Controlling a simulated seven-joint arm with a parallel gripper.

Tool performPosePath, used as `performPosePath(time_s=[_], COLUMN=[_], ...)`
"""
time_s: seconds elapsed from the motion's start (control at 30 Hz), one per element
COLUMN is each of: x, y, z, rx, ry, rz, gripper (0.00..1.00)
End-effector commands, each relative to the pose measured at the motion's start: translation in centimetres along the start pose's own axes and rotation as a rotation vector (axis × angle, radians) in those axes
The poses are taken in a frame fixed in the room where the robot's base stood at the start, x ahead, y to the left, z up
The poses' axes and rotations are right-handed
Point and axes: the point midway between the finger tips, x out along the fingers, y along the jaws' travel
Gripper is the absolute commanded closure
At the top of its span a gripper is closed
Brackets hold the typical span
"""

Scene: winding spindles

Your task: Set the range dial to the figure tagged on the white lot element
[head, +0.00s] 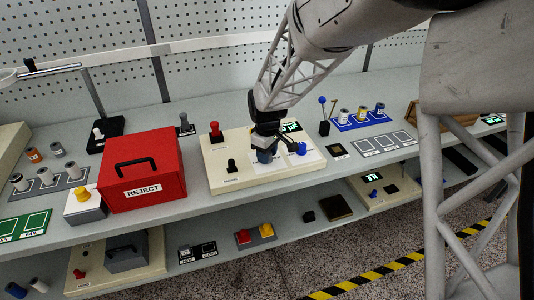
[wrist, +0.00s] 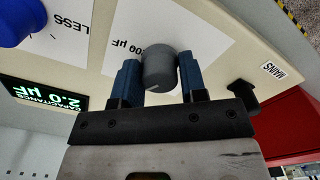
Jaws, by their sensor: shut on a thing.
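The range dial (wrist: 160,66) is a grey round knob with a pale pointer line on the cream instrument panel. A white scale plate (wrist: 185,32) lies beneath it; "00 µF" is readable, the rest is hidden or cropped. My gripper (head: 265,153) has its blue fingers on both sides of the dial, shut on it. The display (wrist: 42,97) reads 2.0 µF. Elements with coloured bands stand on a blue rack (head: 348,127) and others on a grey rack (head: 62,184); I cannot tell which is the white lot or read any tag.
A blue knob (wrist: 18,20) sits beside the dial on the same panel. A black switch (wrist: 243,95) is near the MAINS label (wrist: 274,72). A red REJECT box (head: 142,170) stands left of the panel. A red-topped post (head: 215,132) rises from the panel's back left.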

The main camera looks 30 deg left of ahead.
Motion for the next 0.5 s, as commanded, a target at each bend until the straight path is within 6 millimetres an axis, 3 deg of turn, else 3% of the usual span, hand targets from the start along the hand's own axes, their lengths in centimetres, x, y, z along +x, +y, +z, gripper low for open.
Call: performPosePath(time_s=[0.5], x=[0.01], y=[-0.04], z=[0.07], rx=[0.489], ry=[-0.001], rz=[-0.001], gripper=[0.85])
